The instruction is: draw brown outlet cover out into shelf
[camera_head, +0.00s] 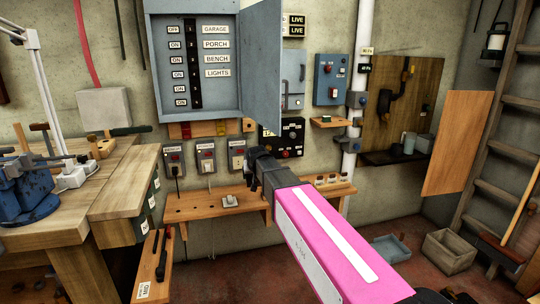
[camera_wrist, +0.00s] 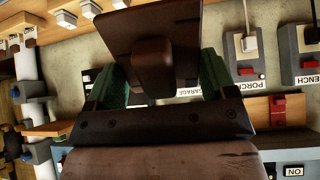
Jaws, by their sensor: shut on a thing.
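The brown outlet cover (camera_wrist: 150,28) is a dark brown plate with a blocky knob, in the upper middle of the wrist view. My gripper (camera_wrist: 160,75) has its green fingers on either side of the knob and is shut on it. The GARAGE outlet box lies behind; whether the cover touches it is hidden. In the head view my gripper (camera_head: 256,161) is at the GARAGE outlet (camera_head: 237,155) and hides the cover. The wooden shelf (camera_head: 195,207) runs along the wall below the outlets. A small pale plug-like piece (camera_head: 230,201) lies on it.
BENCH (camera_head: 173,155) and PORCH (camera_head: 205,155) outlets with cords are left of my gripper. An open breaker cabinet (camera_head: 190,60) hangs above. The shelf's left part is mostly bare. A workbench (camera_head: 100,180) stands left.

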